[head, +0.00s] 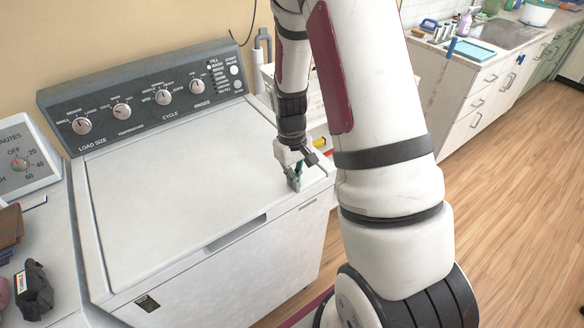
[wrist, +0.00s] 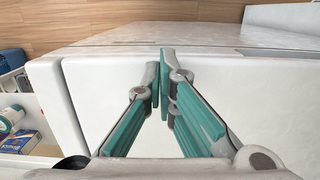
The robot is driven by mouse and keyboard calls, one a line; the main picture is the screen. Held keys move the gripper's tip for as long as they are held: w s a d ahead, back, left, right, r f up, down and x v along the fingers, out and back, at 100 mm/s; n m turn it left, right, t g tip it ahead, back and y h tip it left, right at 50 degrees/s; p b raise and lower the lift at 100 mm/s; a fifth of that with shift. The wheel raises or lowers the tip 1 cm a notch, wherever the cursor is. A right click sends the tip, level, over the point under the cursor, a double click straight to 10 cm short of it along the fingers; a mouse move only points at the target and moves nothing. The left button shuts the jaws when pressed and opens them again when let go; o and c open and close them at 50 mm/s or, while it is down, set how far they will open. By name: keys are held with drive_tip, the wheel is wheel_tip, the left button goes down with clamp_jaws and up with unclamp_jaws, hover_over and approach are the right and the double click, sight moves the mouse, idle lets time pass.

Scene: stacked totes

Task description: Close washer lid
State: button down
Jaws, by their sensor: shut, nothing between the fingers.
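The washer (head: 210,285) is a white top-loader with a dark control panel (head: 150,95) along its back. Its lid (head: 180,170) lies flat and level with the washer top, and a dark handle recess (head: 236,232) shows at its front edge. My gripper (head: 295,184) is over the front right part of the washer top, fingers pointing down, close to the surface. In the wrist view its teal-padded fingers (wrist: 162,85) meet at the tips with nothing between them. The lid's pale surface (wrist: 95,90) shows below them. I cannot tell whether the fingertips touch it.
A second white appliance (head: 50,225) with a timer dial (head: 20,163) stands at the left, with dark items on it. A shelf with bottles and boxes (wrist: 18,130) is beside the washer. Wooden floor (head: 510,190) is open at the right, before the kitchen cabinets (head: 475,115).

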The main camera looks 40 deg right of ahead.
drive_tip(key=shift+s+f, duration=0.35)
drive_tip(key=shift+f, duration=0.45)
drive_tip(key=shift+r+p, duration=0.3)
drive_tip(key=shift+r, duration=0.3)
wheel_tip(320, 180, up, 14)
drive_tip(key=shift+w+p, duration=0.3)
drive_tip(key=shift+p, duration=0.15)
drive_tip(key=shift+a+r, duration=0.1)
drive_tip(key=s+a+r+t, duration=0.2)
drive_tip(key=a+r, duration=0.1)
drive_tip(key=r, duration=0.3)
drive_tip(key=s+a+r+t, duration=0.1)
drive_tip(key=s+a+r, duration=0.25)
drive_tip(key=r, duration=0.25)
drive_tip(key=s+a+r+t, duration=0.3)
drive_tip(key=s+a+r, duration=0.3)
drive_tip(key=s, duration=0.4)
drive_tip(key=shift+s+a+r+t, duration=0.15)
drive_tip(key=shift+a+r+t, duration=0.25)
drive_tip(key=shift+r, duration=0.3)
